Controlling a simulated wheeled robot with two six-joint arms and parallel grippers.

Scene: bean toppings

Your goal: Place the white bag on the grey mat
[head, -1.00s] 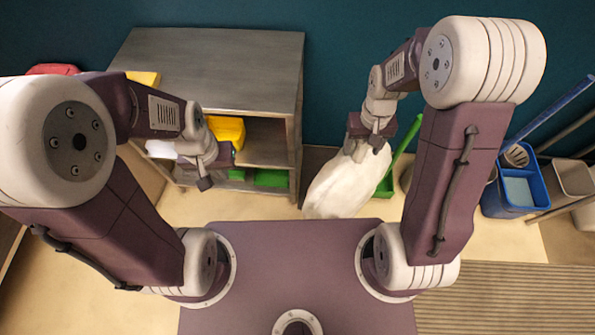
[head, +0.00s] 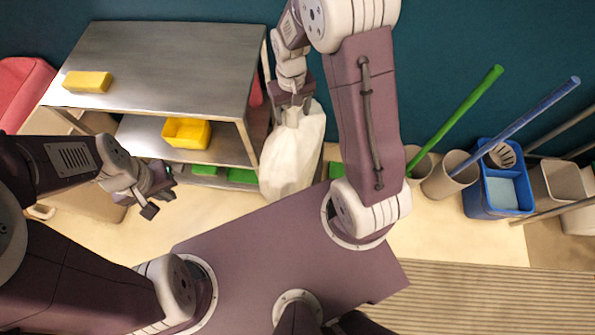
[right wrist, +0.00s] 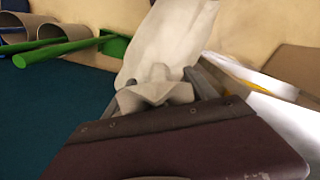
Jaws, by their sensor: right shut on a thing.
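The white bag (head: 291,165) hangs upright beside the right end of the metal shelf unit in the head view. My right gripper (head: 292,101) is shut on its gathered top. The right wrist view shows the bag (right wrist: 170,38) between the fingers (right wrist: 160,88). The grey mat (head: 490,305) is a striped strip on the floor at the lower right of the head view, well apart from the bag. My left gripper (head: 158,200) is empty and looks open, in front of the shelf unit at the left.
The metal shelf unit (head: 165,55) carries a yellow sponge (head: 87,82) on top and a yellow bin (head: 186,132) below. A blue bucket (head: 500,190) and several bins with long handles stand along the wall at right. Bare floor (head: 450,225) lies before the mat.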

